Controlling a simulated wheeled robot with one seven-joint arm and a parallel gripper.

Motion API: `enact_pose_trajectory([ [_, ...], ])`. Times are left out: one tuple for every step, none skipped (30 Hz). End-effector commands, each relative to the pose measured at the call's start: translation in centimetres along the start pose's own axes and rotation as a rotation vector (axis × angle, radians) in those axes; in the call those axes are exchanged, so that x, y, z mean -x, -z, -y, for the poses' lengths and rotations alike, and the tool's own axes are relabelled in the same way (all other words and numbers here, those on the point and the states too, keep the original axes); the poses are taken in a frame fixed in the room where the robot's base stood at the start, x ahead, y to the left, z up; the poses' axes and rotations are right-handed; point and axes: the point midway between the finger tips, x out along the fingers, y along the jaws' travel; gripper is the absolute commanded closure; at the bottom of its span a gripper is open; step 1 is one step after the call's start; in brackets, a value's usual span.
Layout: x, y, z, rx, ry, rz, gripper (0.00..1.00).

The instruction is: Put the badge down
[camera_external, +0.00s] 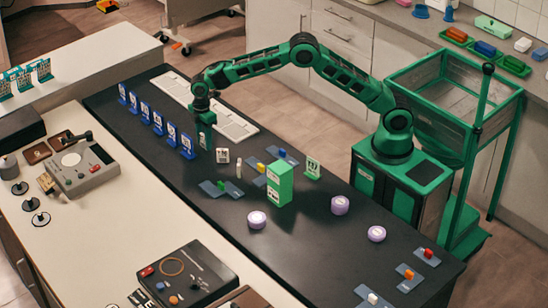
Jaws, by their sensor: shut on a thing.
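My gripper (206,124) hangs pointing down over the dark table, right of the row of blue badges. It is shut on a small green thing, taken to be the badge (206,138); it is small and partly hidden by the fingers. I cannot tell whether its lower edge touches the table. Several blue badges with white faces, such as the nearest one (187,147), stand upright in a row at the left. A green-edged badge (313,168) stands upright farther right.
A long white panelled tray (237,126) lies behind my gripper.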

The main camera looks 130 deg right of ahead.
Motion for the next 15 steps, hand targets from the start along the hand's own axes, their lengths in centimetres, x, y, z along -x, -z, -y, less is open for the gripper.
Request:
enact_pose_trajectory([
  [0.00, 0.00, 0.00, 0.000, 0.000, 0.000, 0.86],
  [-0.02, 0.00, 0.01, 0.000, 0.000, 0.000, 0.86],
  [-0.10, 0.00, 0.01, 0.000, 0.000, 0.000, 0.86],
  [-0.18, 0.00, 0.02, 0.000, 0.001, 0.001, 0.86],
  [-0.27, -0.01, 0.02, 0.001, 0.001, 0.001, 0.86],
  [-0.22, 0.00, 0.02, 0.001, 0.000, 0.000, 0.55],
  [-0.22, 0.00, 0.02, 0.001, 0.000, 0.000, 0.48],
  [-0.22, 0.00, 0.02, 0.001, 0.000, 0.000, 0.46],
  [-0.21, 0.00, 0.02, 0.001, 0.000, 0.000, 0.46],
  [-0.21, 0.00, 0.02, 0.001, 0.000, 0.000, 0.46],
  [-0.20, 0.00, 0.02, 0.001, 0.000, 0.000, 0.46],
  [-0.20, 0.00, 0.02, 0.001, 0.000, 0.000, 0.46],
  [-0.20, 0.00, 0.02, 0.001, 0.000, 0.000, 0.46],
  [-0.20, 0.00, 0.02, 0.001, 0.000, 0.000, 0.46],
  [-0.19, 0.01, 0.02, 0.001, 0.000, 0.000, 0.46],
])
